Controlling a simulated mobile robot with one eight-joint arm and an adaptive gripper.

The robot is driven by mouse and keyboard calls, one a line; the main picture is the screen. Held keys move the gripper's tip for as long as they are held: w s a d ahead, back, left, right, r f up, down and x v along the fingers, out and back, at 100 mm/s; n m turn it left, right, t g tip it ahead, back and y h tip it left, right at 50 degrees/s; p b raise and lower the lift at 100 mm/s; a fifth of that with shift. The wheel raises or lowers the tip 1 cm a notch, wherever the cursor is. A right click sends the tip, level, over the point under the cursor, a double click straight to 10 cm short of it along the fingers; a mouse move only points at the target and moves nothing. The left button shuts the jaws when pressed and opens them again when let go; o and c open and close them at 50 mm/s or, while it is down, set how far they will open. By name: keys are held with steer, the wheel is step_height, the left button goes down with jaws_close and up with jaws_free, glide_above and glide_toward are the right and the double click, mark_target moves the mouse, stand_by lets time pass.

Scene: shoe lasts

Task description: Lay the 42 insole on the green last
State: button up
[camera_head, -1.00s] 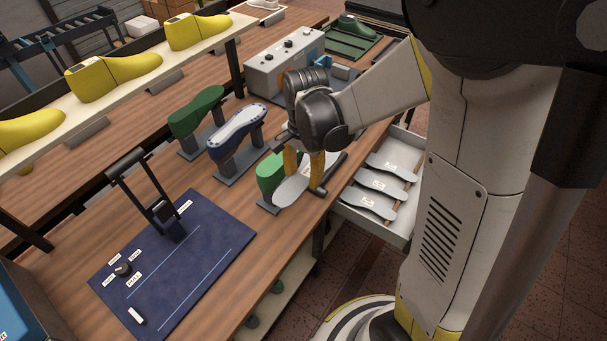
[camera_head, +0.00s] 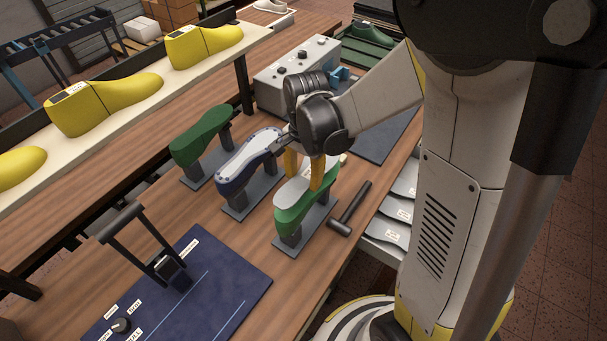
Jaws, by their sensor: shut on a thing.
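My gripper (camera_head: 304,181) has its yellow fingers shut on a grey insole (camera_head: 290,194). The insole lies along the top of the nearest green last (camera_head: 295,220), roughly lined up with it. I cannot tell whether it rests on the last or is just above it. The fingers hide its middle, and its size mark cannot be read. A second green last (camera_head: 200,137) stands bare at the left. A blue last (camera_head: 232,180) with a light grey top stands between the two green ones.
A hammer (camera_head: 350,207) lies right of the nearest last. An open drawer (camera_head: 372,243) holds several grey insoles. A dark blue mat (camera_head: 215,298) with a black-handled device is in front. A grey control box (camera_head: 290,77) stands behind. Yellow lasts (camera_head: 100,100) line a shelf at left.

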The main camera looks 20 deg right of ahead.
steer(key=shift+f+b, duration=2.15)
steer(key=shift+f, duration=0.3)
steer(key=o, duration=1)
steer(key=shift+r, duration=0.1)
step_height(320, 180, up, 12)
steer(key=shift+w+d+f, duration=0.1)
